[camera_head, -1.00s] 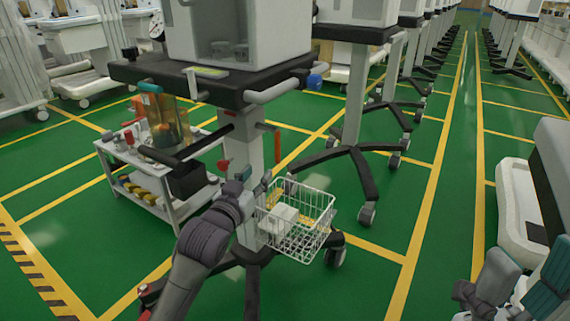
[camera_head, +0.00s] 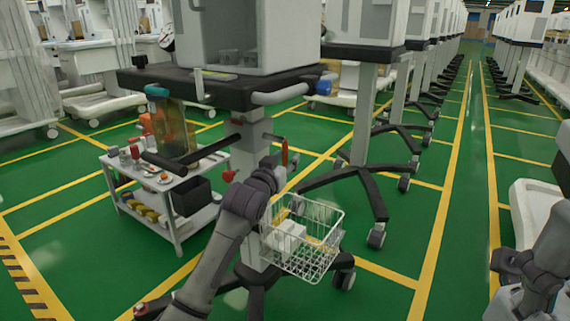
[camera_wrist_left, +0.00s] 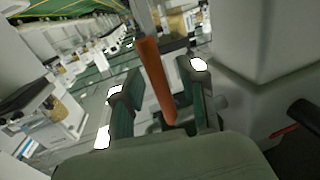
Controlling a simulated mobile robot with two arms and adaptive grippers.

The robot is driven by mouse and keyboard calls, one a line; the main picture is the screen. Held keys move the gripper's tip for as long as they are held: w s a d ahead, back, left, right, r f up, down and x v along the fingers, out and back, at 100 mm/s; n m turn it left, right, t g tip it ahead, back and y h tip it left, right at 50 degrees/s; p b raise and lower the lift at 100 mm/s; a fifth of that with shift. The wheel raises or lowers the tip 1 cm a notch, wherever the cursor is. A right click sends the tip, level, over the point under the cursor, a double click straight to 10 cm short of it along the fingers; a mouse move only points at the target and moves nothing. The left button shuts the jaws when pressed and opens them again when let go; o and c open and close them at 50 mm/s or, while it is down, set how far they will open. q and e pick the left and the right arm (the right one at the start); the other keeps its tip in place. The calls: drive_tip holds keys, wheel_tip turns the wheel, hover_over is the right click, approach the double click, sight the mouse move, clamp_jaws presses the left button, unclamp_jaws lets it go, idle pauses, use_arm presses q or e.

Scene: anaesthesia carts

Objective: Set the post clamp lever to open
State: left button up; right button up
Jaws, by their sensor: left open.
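The post clamp lever is an orange-red handle (camera_head: 284,152) on the right side of the grey post (camera_head: 247,150), below the cart top. It hangs roughly downward. In the left wrist view the lever (camera_wrist_left: 157,82) lies lengthwise between the two teal-padded fingers. My left gripper (camera_head: 282,168) is at the lever's lower end in the head view, small and partly hidden by my own wrist. In the left wrist view my left gripper (camera_wrist_left: 158,92) is open around the lever, with gaps to the fingers. My right arm shows at the lower right; its fingers cannot be made out.
A white wire basket (camera_head: 303,237) holding a pale box is on the post below my wrist. A red knob (camera_head: 228,176) sticks out at the post's left. A low trolley (camera_head: 165,188) with bottles stands behind left. Green floor is free to the right.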

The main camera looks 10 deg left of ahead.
use_arm(q)
clamp_jaws()
idle(0.3)
